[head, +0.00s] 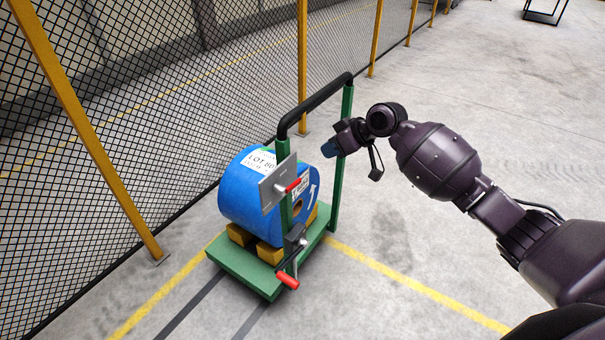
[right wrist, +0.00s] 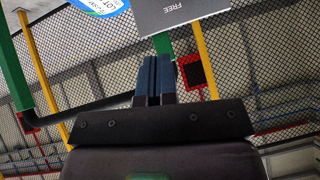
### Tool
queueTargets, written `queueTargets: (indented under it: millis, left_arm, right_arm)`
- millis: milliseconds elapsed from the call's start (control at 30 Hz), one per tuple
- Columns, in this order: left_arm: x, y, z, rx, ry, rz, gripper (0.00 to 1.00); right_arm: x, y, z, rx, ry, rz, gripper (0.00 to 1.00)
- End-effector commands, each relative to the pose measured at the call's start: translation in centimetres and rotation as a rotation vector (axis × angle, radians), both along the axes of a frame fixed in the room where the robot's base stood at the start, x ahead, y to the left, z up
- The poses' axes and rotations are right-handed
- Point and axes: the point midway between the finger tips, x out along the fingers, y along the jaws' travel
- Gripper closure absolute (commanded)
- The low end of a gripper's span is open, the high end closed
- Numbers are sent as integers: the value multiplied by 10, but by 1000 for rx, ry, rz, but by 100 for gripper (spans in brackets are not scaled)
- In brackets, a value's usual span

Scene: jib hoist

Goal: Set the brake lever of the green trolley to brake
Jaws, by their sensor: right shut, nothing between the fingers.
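The green trolley (head: 240,262) stands on the floor, carrying a blue coil (head: 243,195). A light grey plate (head: 270,190) is on its near post, with a red grip (head: 292,186) at it. Lower down, a dark bracket (head: 295,240) bears a lever with a red grip (head: 287,281) hanging near the deck edge. I cannot tell which is the brake lever. My right gripper (head: 328,150) is shut and empty, beside the trolley's upper frame. The right wrist view shows its closed fingers (right wrist: 154,82) below a grey plate (right wrist: 185,14) reading "FREE". My left gripper is not in view.
A black push bar (head: 312,103) tops the trolley's green posts. A mesh fence (head: 110,120) with yellow posts (head: 302,60) runs behind and left. Yellow lines (head: 420,287) mark the floor.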

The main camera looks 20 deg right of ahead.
Motion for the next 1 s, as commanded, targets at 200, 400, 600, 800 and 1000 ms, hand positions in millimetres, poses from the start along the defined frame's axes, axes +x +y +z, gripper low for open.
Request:
queueTargets:
  millis: [200, 400, 600, 800, 1000]
  left_arm:
    - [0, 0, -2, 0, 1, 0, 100]
    - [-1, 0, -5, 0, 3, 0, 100]
    - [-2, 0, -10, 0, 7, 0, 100]
    - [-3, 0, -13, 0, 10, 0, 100]
    - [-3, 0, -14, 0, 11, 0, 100]
  right_arm:
    - [8, 9, -11, 3, 1, 0, 100]
    - [23, 27, -34, 2, 2, 0, 100]
    - [41, 45, -59, 2, 2, 0, 100]
    - [47, 55, -86, 1, 3, -1, 100]
    - [45, 58, -104, 2, 1, -1, 100]
